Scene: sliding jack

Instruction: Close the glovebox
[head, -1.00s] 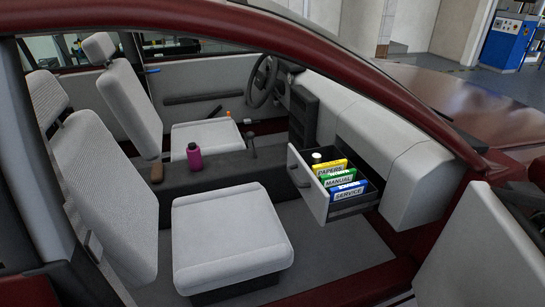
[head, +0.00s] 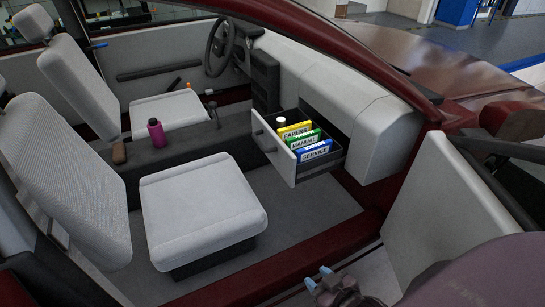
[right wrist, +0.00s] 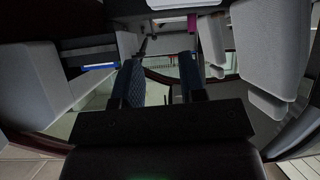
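The glovebox (head: 275,151) is pulled out from the dashboard like a drawer, with a pale front panel and a dark handle. Yellow "Papers" (head: 294,130), green "Manual" (head: 303,140) and blue "Service" (head: 313,151) folders stand in it beside a white-capped item (head: 281,122). My right gripper (head: 318,277) is at the bottom of the head view, outside the car, well short of the glovebox and touching nothing. In the right wrist view its two fingers (right wrist: 160,62) are apart with nothing between them. My left gripper is not in view.
The pale dashboard (head: 345,95) is behind the glovebox. The front passenger seat (head: 200,205) stands left of it, and a magenta bottle (head: 157,133) is on the centre console. The open car door (head: 440,205) is at right. The doorway between seat and door is clear.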

